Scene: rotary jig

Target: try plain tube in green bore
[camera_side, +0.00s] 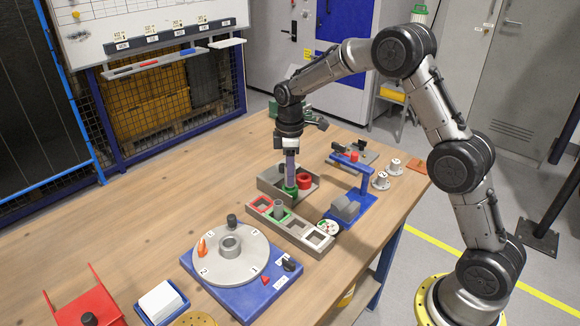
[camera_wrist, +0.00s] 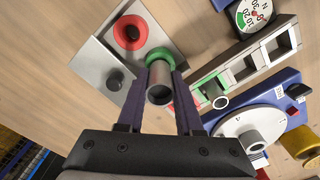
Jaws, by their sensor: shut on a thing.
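My gripper (camera_wrist: 160,98) points down with its two fingers shut on a grey plain tube (camera_wrist: 160,82). In the side view my gripper (camera_side: 290,178) is over the grey fixture box (camera_side: 269,186). The green bore (camera_side: 290,191) is a green ring right under the fingers, beside a red ring (camera_side: 305,181). In the wrist view the green ring (camera_wrist: 163,54) shows just behind the tube, lined up with it. The tube's lower end is hidden, so I cannot tell how far it is inside the bore.
A slotted rack (camera_side: 318,240) stands in front, with another grey tube (camera_side: 278,208) in its green-framed slot. A numbered turntable (camera_side: 231,254) on a blue base is front left. A blue stand (camera_side: 350,205) and a dial (camera_side: 327,228) are at right. The table's left side is mostly clear.

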